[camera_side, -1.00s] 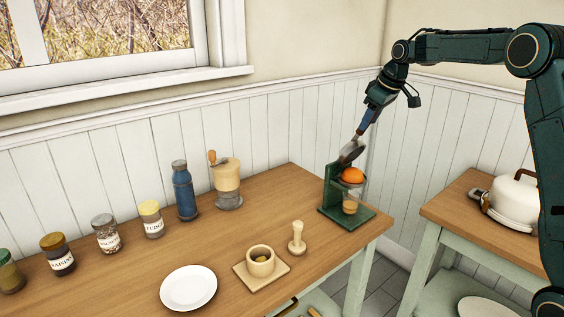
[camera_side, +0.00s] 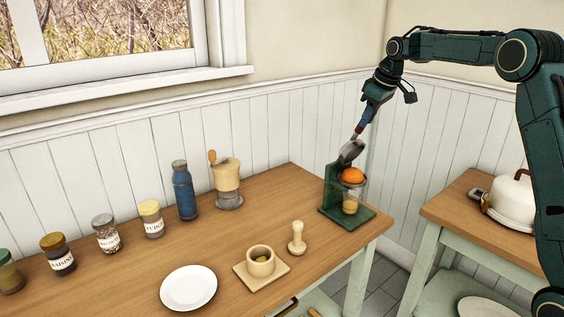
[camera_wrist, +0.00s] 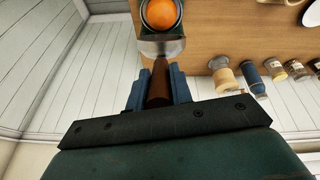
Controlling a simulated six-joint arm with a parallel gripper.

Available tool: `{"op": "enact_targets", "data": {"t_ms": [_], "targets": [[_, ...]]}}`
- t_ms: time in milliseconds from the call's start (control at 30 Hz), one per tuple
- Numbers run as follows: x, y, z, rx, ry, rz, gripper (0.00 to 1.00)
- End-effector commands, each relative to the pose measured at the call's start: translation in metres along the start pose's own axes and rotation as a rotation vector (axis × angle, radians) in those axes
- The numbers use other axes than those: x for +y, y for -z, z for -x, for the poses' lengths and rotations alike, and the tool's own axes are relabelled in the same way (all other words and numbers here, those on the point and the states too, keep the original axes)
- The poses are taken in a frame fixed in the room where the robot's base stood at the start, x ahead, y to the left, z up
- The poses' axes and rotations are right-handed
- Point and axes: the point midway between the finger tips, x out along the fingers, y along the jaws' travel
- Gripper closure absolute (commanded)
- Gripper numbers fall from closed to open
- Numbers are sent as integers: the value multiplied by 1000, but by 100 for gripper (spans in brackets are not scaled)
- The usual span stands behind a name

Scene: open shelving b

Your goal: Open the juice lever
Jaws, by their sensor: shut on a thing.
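The juice press (camera_side: 332,190) is a dark green stand near the table's right end. An orange half (camera_side: 353,175) sits on its cup and a glass with some juice (camera_side: 350,206) stands below. The lever (camera_side: 350,151) has a grey metal head and a brown handle (camera_wrist: 159,84); it is raised, tilted up and back above the orange. My gripper (camera_side: 367,115) is shut on the brown handle, its blue fingers (camera_wrist: 176,86) on both sides of it in the wrist view. The orange (camera_wrist: 161,14) shows beyond the lever head in that view.
A grinder (camera_side: 227,180), a blue bottle (camera_side: 184,190) and several jars line the back. A white pot (camera_side: 512,200) stands on another table at right.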

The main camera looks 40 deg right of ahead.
Motion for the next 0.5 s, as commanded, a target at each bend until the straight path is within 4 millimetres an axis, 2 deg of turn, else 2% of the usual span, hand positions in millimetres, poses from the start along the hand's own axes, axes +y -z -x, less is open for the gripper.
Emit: {"op": "enact_targets", "data": {"t_ms": [233, 500], "targets": [[2, 12, 1, -46, 8, 4, 100], [3, 14, 2, -69, 11, 2, 100]]}}
